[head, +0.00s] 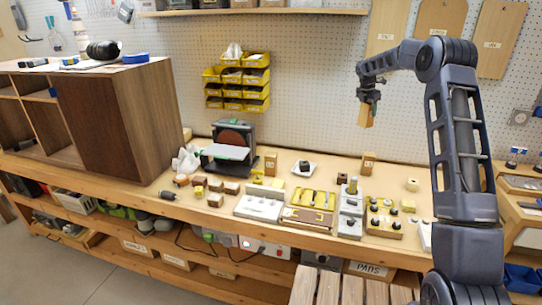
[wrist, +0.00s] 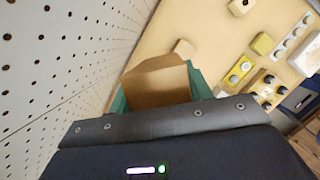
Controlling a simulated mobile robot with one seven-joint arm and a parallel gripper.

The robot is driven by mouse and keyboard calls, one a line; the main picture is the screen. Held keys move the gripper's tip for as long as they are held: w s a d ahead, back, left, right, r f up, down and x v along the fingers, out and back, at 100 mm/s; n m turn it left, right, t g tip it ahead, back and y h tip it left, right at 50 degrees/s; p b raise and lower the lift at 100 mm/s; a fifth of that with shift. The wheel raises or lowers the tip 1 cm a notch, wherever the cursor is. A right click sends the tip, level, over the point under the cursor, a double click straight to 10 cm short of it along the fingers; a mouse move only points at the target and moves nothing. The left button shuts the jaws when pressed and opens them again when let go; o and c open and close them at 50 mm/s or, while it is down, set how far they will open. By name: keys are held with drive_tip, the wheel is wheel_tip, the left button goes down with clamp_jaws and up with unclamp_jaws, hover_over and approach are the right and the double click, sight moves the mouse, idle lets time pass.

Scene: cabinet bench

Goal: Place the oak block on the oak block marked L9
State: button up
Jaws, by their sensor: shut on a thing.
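My gripper (head: 369,101) is raised in front of the pegboard, above the back right of the bench. It is shut on an oak block (head: 366,116), which hangs below the fingers. In the wrist view the held oak block (wrist: 157,82) sits between green finger pads. One upright labelled oak block (head: 368,162) stands on the bench below my gripper, well apart from the held block. Another upright labelled block (head: 271,163) stands further left, beside the sander. Their labels are too small to read, so I cannot tell which is L9.
A disc sander (head: 231,148) stands at the back. Yellow bins (head: 238,82) hang on the pegboard. Several small blocks, trays and a knobbed fixture (head: 384,222) crowd the bench front. A pale block with a hole (head: 412,185) stands at right, with bare bench around it.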

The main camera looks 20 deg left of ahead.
drive_tip(key=s+a+r+n+y, duration=0.1)
drive_tip(key=s+a+r+n, duration=0.35)
drive_tip(key=a, duration=1.05)
drive_tip(key=s+a+n+t+y, duration=0.15)
drive_tip(key=s+a, duration=0.55)
drive_tip(key=a, duration=0.7)
drive_tip(key=s+a+r+n+g, duration=0.1)
drive_tip(key=s+a+r+n, duration=0.35)
drive_tip(key=a, duration=1.05)
drive_tip(key=shift+m+t, duration=0.25)
drive_tip(key=shift+m, duration=0.4)
drive_tip(key=f, duration=1.4)
drive_tip(key=s+f, duration=0.1)
drive_tip(key=f, duration=0.7)
drive_tip(key=shift+f, duration=0.2)
drive_tip(key=o, duration=1.1)
drive_tip(key=shift+o, duration=0.2)
drive_tip(key=v, duration=1.2)
drive_tip(key=shift+r, duration=0.15)
drive_tip(key=shift+s, duration=0.1)
